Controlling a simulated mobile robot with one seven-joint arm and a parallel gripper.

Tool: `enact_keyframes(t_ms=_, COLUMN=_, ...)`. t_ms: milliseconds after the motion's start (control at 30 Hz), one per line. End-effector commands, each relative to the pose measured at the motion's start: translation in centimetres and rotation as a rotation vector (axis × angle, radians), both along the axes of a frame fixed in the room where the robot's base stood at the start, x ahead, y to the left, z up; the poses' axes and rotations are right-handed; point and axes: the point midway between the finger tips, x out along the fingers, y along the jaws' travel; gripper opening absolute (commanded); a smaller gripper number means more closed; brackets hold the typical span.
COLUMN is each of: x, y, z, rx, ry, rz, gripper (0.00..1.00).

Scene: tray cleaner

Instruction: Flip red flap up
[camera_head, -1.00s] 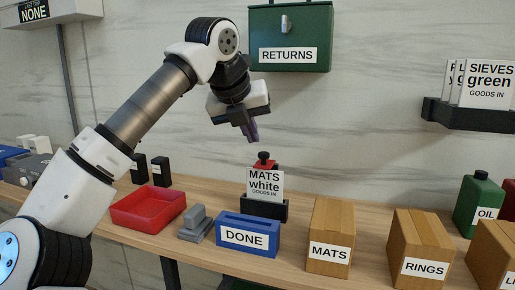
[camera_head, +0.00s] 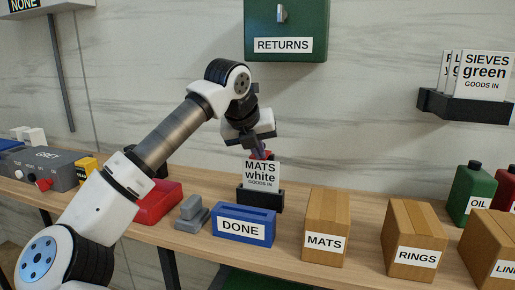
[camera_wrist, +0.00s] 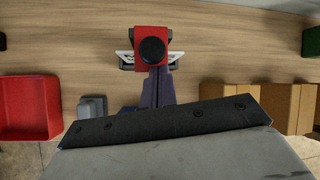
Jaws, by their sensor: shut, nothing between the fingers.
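A red flap with a round black knob (camera_wrist: 152,50) shows from above in the wrist view, over the card holder. In the head view only a bit of the red flap (camera_head: 267,155) shows behind the "MATS white" card (camera_head: 261,174); the card and my fingers hide the rest. The card stands upright in a black holder (camera_head: 260,198). My gripper (camera_head: 258,150) is shut and empty, pointing down just above the card. In the wrist view its fingertips (camera_wrist: 157,72) lie right beside the black knob. I cannot tell whether they touch the flap.
A blue DONE box (camera_head: 244,227), a grey block (camera_head: 191,215) and a red tray (camera_head: 158,202) stand near the holder. Cardboard boxes marked MATS (camera_head: 326,228) and RINGS (camera_head: 409,242) stand to the right. The green RETURNS box (camera_head: 287,27) hangs above.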

Motion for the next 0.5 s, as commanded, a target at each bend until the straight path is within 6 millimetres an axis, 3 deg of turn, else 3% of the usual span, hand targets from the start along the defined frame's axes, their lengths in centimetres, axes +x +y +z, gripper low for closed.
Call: enact_keyframes(t_ms=500, x=0.26, y=-0.06, z=0.72, rx=0.023, ry=0.069, rz=0.0, gripper=0.0)
